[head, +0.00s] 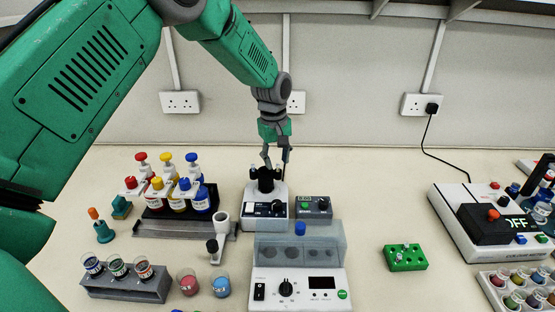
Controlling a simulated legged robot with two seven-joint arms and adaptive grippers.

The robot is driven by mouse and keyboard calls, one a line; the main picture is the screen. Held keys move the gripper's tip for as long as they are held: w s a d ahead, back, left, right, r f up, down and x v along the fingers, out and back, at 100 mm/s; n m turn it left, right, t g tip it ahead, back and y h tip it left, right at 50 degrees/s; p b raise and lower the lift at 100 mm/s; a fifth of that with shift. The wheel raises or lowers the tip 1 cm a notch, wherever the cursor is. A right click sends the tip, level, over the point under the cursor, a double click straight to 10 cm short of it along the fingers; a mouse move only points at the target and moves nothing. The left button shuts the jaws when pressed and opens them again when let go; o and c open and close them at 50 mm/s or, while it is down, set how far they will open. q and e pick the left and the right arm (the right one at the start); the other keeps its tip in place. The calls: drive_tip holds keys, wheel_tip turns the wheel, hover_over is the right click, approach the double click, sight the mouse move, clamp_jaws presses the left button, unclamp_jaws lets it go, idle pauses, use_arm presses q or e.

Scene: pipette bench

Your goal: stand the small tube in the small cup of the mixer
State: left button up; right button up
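The mixer (265,208) is a small white box with a dark front panel and a black head on top, near the middle of the bench. Small light-topped pieces show at the head; I cannot tell whether one is the small tube or part of the mixer. My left gripper (275,161) points down just above the mixer head. Its two fingers look apart, with no clear object between them. The fingertips partly overlap the head, so the small cup is hard to make out. Small pale-topped tubes (405,250) stand in a green rack (392,265) at the right. My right gripper is not in view.
A grey control box (313,208) stands beside the mixer, and a clear-lidded machine (298,284) in front. Dispenser bottles (178,195) are at left, a cup rack (127,287) front left, a white device (470,225) at right. Bench around the green rack is free.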

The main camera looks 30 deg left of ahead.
use_arm(q)
wheel_tip(320, 180, up, 12)
drive_tip(key=shift+s, duration=0.35)
drive_tip(key=shift+a+f, duration=0.15)
idle(0.4)
